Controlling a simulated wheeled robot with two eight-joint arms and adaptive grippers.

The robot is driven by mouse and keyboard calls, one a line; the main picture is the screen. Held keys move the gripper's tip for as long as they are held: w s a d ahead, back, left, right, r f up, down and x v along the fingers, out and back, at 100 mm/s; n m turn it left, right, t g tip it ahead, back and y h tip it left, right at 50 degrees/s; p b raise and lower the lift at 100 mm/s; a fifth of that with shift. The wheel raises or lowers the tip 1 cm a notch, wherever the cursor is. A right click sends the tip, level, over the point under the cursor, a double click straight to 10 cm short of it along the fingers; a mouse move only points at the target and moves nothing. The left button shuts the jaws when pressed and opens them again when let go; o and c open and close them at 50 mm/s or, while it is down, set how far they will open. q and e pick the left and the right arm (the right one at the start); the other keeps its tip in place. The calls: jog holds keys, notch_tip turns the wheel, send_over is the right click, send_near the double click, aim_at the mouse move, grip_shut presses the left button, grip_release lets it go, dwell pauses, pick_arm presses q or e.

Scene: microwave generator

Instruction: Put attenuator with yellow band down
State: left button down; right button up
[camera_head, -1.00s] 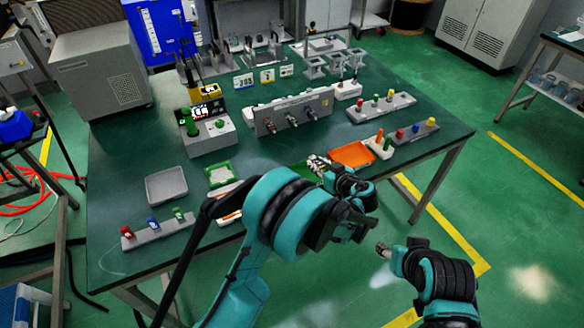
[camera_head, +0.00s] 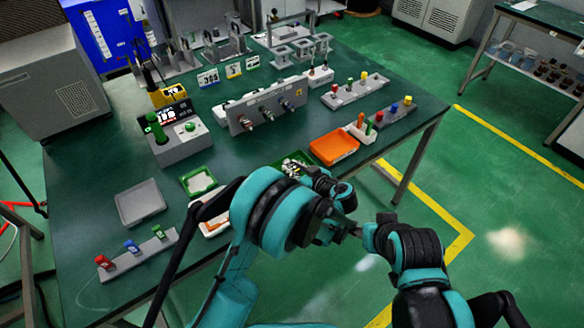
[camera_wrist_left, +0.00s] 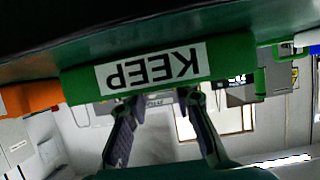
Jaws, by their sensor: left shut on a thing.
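My left gripper (camera_head: 302,170) is at the front edge of the table, over a green tray (camera_head: 279,164). In the left wrist view its fingers (camera_wrist_left: 160,105) stand apart, with their tips at the tray's green wall (camera_wrist_left: 230,58), which bears an upside-down KEEP label. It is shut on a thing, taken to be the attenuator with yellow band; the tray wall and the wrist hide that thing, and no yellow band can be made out. Small black and white shapes show in the tray. My right gripper (camera_head: 356,231) is off the table's front edge, its jaws too small to read.
An orange tray (camera_head: 334,146) lies just right of the green one. A white holder (camera_head: 361,131) with orange and green pieces stands beside it. A grey panel with connectors (camera_head: 262,113) stands behind. A grey tray (camera_head: 140,202) and a smaller green tray (camera_head: 199,181) lie to the left.

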pick_arm(q)
jog(key=shift+w+a+f, duration=0.1)
jog(key=shift+f, duration=0.4)
jog(key=c, duration=1.3)
grip_release()
jog(key=shift+f, duration=0.1)
